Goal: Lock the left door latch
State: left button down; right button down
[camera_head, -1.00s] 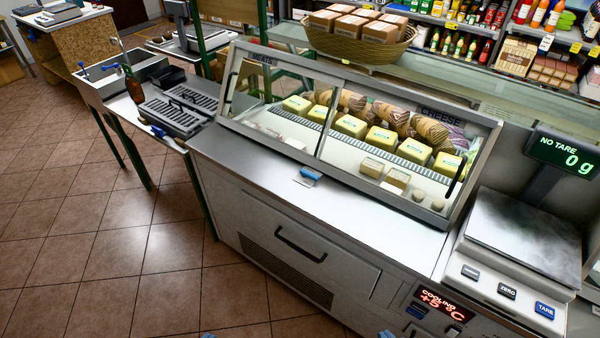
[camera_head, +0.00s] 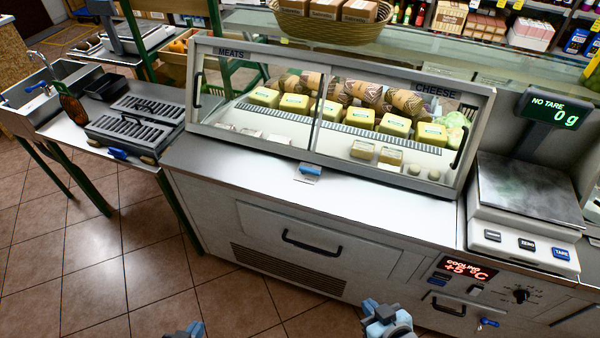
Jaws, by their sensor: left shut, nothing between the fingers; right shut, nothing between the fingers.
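The display case has a left glass door (camera_head: 247,76) under a MEATS sign and a right glass door under a CHEESE sign (camera_head: 437,93). Both doors look closed. A small blue-handled fitting (camera_head: 309,170) sits on the steel counter at the foot of the case, near where the doors meet. I cannot tell whether it is the left door's latch or whether it is locked. My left gripper (camera_head: 194,328) barely shows at the bottom edge, low in front of the counter. My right gripper (camera_head: 378,310) is at the bottom centre, apart from the counter front. Both are shut and empty.
A scale (camera_head: 525,200) stands right of the case, above a cooling display (camera_head: 467,268) and knobs. The counter strip (camera_head: 240,165) before the case is mostly clear.

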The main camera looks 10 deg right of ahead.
aim_at(304, 170)
jog(key=i+j+z, duration=0.2)
jog(key=j, duration=0.5)
jog(key=j+z, duration=0.15)
jog(key=j, duration=0.5)
